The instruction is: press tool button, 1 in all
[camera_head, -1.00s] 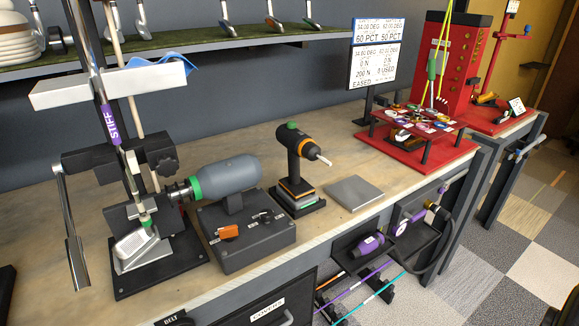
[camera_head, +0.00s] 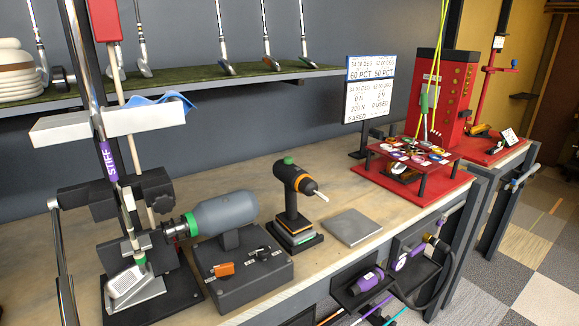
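A black power tool with an orange collar (camera_head: 303,184) stands upright on a stack of coloured pads on the bench, its pale bit pointing right. A green button-like cap (camera_head: 289,160) sits on its top. Left of it, a grey motor (camera_head: 226,212) with a green ring is mounted on a dark control box (camera_head: 243,278). The box has an orange switch (camera_head: 221,269) and a black knob (camera_head: 263,254). I cannot tell whether any of these is pressed. Neither of my grippers shows, and nothing touches the tool.
A clamp stand with a shaft marked STIFF (camera_head: 108,162) rises at the left. A flat grey plate (camera_head: 352,227) lies right of the tool. A red stand (camera_head: 413,185) with small parts and a sign (camera_head: 369,100) are farther right. A shelf (camera_head: 190,88) with club heads runs above.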

